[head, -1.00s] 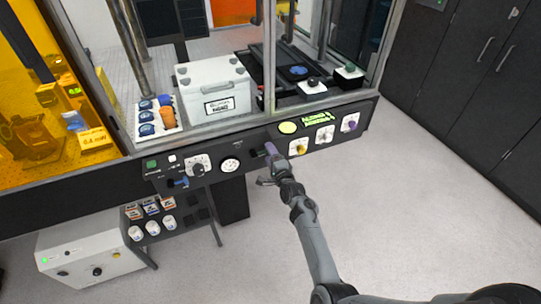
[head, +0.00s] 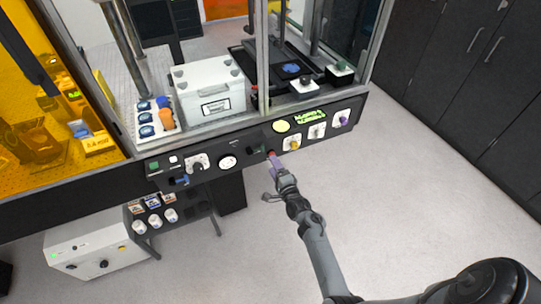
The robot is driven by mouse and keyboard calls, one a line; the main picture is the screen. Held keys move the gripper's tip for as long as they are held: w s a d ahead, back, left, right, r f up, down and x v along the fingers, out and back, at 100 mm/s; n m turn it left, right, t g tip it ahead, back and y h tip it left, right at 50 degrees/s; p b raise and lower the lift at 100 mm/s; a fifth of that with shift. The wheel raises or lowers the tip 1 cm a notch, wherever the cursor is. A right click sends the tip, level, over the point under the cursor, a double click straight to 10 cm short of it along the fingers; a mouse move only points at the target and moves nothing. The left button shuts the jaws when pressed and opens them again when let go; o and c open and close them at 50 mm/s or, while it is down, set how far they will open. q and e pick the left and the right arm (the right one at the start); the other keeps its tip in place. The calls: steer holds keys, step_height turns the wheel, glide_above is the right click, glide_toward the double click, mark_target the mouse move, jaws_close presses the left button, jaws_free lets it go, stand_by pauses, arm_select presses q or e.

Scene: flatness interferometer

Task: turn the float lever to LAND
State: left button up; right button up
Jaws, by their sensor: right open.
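A dark control panel (head: 215,173) runs along the front of the bench. A blue lever (head: 181,181) sits farther left on the panel. My left gripper is not in view.
A round gauge (head: 228,162) and a black knob (head: 197,163) are left of my gripper. A white box (head: 209,88) stands behind the window frame. The floor in front is free.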

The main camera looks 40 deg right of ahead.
steer(key=shift+p+v, duration=0.4)
steer(key=shift+v, duration=0.6)
steer(key=shift+f, duration=0.1)
